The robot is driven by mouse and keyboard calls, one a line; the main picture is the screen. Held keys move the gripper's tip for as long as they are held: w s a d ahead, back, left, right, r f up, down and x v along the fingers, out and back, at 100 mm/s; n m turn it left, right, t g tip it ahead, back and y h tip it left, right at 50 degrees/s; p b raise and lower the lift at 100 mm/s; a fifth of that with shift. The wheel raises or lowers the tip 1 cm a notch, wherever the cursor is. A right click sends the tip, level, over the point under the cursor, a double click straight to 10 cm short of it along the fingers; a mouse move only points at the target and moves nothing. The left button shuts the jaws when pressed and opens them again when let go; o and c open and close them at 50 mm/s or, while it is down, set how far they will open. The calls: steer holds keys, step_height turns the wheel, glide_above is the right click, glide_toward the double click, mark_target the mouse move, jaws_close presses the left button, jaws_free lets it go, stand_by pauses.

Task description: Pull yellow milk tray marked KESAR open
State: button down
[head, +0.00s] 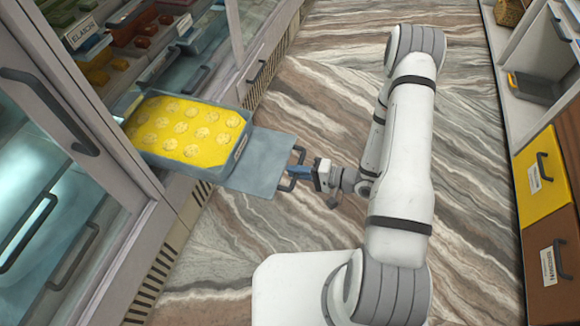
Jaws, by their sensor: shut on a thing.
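The yellow milk tray (158,147) is a grey-walled drawer filled with yellow sweets. It sticks out of the glass counter on the left, over the floor. A small label sits on its front edge, too small to read here. A flat grey front panel (262,165) carries a dark handle (298,172). My gripper (304,172) is shut on that handle, at the panel's right side. The fingertips are small in the view and partly hidden by the handle.
Above, in the case, is a tray labelled ELAICHI (80,34) among other sweet trays. Dark door handles (50,110) stand out from the counter at left. Yellow (541,175) and brown (552,265) drawers line the right side. The marbled floor between is clear.

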steer(key=shift+w, duration=0.25)
steer(key=c, duration=1.7)
jaws_free()
steer(key=shift+w, duration=0.1)
steer(key=shift+o, duration=1)
steer(key=p+v, duration=0.2)
steer(key=v, duration=0.5)
steer(key=shift+s+d, duration=0.2)
steer(key=shift+d, duration=0.15)
